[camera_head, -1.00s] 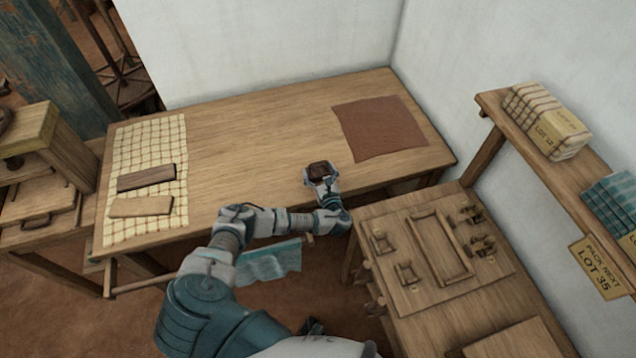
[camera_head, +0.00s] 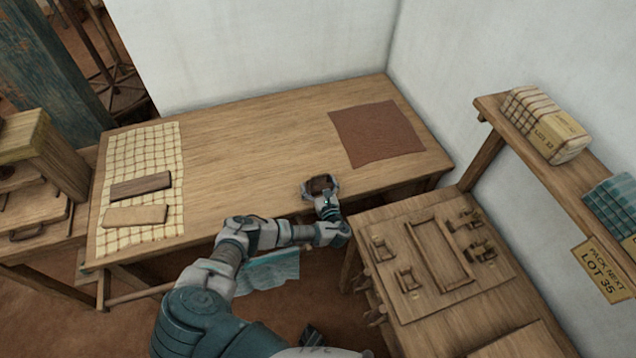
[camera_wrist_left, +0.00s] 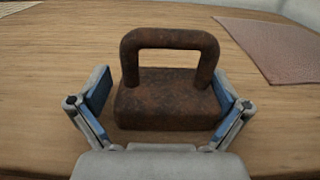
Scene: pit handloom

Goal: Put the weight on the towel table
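The weight (camera_wrist_left: 165,104) is a rusty brown iron block with a loop handle. It stands upright on the wooden towel table (camera_head: 250,130) near its front edge, and in the head view the weight (camera_head: 321,184) shows small between my fingers. My left gripper (camera_head: 320,188) is open around it. In the left wrist view the blue-padded fingers (camera_wrist_left: 160,95) stand spread on either side of the block, with a gap at the left; whether the right finger touches cannot be told. My right gripper is not in view.
A checked cloth (camera_head: 150,155) with a dark wooden block (camera_head: 141,186) and a lighter one (camera_head: 136,215) lies at the table's left. A red-brown cloth (camera_head: 377,134) lies at the right. A side bench (camera_head: 380,222) with wooden fittings and a shelf (camera_head: 545,165) stand right. The table's middle is clear.

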